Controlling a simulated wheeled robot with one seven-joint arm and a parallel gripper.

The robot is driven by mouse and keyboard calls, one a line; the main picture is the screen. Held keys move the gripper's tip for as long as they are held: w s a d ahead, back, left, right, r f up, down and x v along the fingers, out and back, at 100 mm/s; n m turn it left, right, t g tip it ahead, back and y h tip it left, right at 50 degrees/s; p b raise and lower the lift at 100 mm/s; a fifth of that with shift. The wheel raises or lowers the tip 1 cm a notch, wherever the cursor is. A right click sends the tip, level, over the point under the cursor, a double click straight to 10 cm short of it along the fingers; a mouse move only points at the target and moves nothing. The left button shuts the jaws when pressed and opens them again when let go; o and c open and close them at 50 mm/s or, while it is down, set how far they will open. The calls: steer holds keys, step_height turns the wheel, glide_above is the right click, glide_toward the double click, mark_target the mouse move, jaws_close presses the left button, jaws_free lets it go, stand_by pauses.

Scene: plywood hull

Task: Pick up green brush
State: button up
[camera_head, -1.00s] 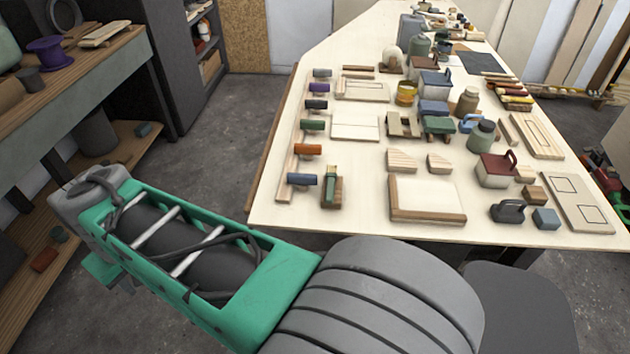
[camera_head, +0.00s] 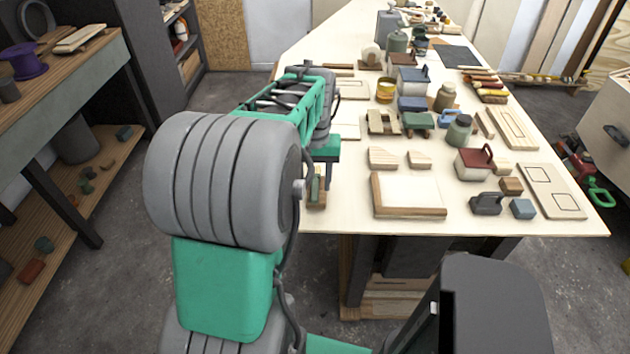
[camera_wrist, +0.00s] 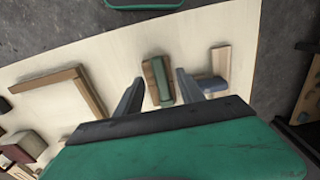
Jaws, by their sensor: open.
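The green brush, a small wooden block with a green part along it, lies near the table's front left corner. In the wrist view the brush (camera_wrist: 164,80) shows between and beyond the two fingertips. My gripper (camera_wrist: 159,78) is open and empty, with one finger to each side of the brush in the picture; I cannot tell the exact height gap. In the head view the brush (camera_head: 316,190) is partly hidden by my arm and gripper.
A blue-grey cylinder (camera_wrist: 211,84) by a wooden strip (camera_wrist: 221,62) lies close to the right finger in the wrist view. A wood-edged tray (camera_head: 408,209) lies to the brush's right in the head view.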

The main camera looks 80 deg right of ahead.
step_height(320, 180, down, 3)
steer(key=shift+r, duration=0.15)
steer(key=shift+c, duration=0.3)
jaws_close()
